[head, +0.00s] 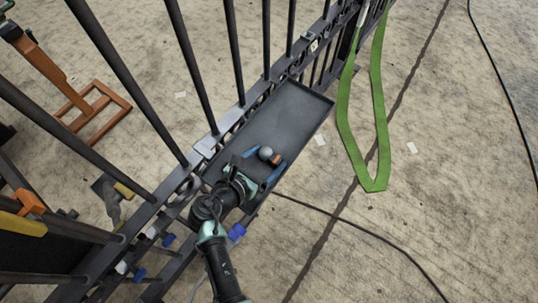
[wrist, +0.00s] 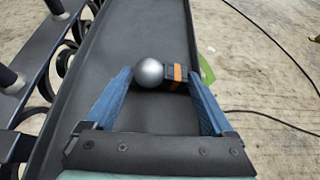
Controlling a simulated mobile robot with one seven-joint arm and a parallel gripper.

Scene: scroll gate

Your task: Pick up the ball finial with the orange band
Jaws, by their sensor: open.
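The ball finial is a grey metal ball (wrist: 149,73) with a dark base carrying an orange band (wrist: 177,74). It lies on its side in a dark grey tray (wrist: 150,25), its base pointing right in the wrist view. In the head view the finial (head: 266,154) also shows near the tray's lower end. My gripper (wrist: 160,80) is open, with its two blue fingers on either side of the finial. The right finger is close to the banded base; I cannot tell whether they touch. The left finger stands apart from the ball.
The tray is fixed along a dark barred gate (head: 225,125) with scrolls. A green strap (head: 376,130) hangs to the right. A black cable (head: 350,222) crosses the concrete floor. An orange stand (head: 92,105) is beyond the gate. The tray's upper part is clear.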

